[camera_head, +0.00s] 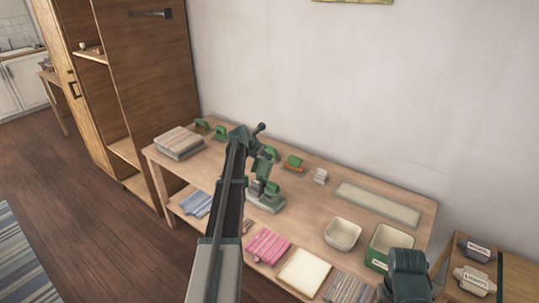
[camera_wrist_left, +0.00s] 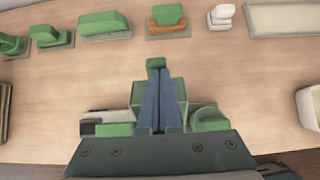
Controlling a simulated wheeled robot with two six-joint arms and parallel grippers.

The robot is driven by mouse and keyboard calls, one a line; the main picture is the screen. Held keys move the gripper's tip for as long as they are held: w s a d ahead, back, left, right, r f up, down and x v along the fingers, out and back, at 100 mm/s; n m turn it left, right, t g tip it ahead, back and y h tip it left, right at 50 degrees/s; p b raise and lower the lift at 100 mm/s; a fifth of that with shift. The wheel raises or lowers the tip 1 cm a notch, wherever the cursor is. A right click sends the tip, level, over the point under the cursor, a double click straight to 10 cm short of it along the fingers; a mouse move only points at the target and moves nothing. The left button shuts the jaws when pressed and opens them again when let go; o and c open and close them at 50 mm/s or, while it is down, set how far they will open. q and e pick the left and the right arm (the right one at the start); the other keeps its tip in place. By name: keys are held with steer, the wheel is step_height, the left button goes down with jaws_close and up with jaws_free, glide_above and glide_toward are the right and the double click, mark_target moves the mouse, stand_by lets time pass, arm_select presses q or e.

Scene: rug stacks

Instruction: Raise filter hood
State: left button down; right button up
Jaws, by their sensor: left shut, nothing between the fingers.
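A green and grey device (camera_wrist_left: 118,122) lies under my left gripper (camera_wrist_left: 160,84) in the left wrist view. In the head view the device (camera_head: 268,203) stands near the front middle of the wooden table. I cannot tell for certain which part is the filter hood; a green housing shows on both sides of the fingers. The left fingers are together and empty, pointing over the housing, with a small green tab (camera_wrist_left: 156,63) just beyond their tips. Whether they touch it is unclear. The fingers and gripper body hide the device's middle and near side.
A row of green pieces (camera_wrist_left: 105,25) stands along the table's back, with a white piece (camera_wrist_left: 221,17) and a pale tray (camera_head: 378,204). A cream bin (camera_head: 342,234) and green bin (camera_head: 391,243) stand right.

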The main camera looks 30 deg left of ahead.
arm_select(q)
steer(key=shift+w+a+g+p, duration=0.2)
steer(key=shift+w+g+p, duration=0.3)
steer(key=shift+w+g, duration=0.15)
steer(key=shift+w+f+g, duration=0.15)
steer(key=shift+w+g, duration=0.2)
steer(key=shift+w+d+f, duration=0.15)
steer(key=shift+w+f, duration=0.25)
steer(key=shift+f, duration=0.15)
steer(key=shift+w+d+f+b, duration=0.15)
steer(key=shift+w+f+b, duration=0.6)
steer(key=shift+w+b, duration=0.2)
steer(key=shift+w, duration=0.1)
steer(key=shift+s, duration=0.2)
steer(key=shift+s, duration=0.65)
steer(key=shift+r, duration=0.15)
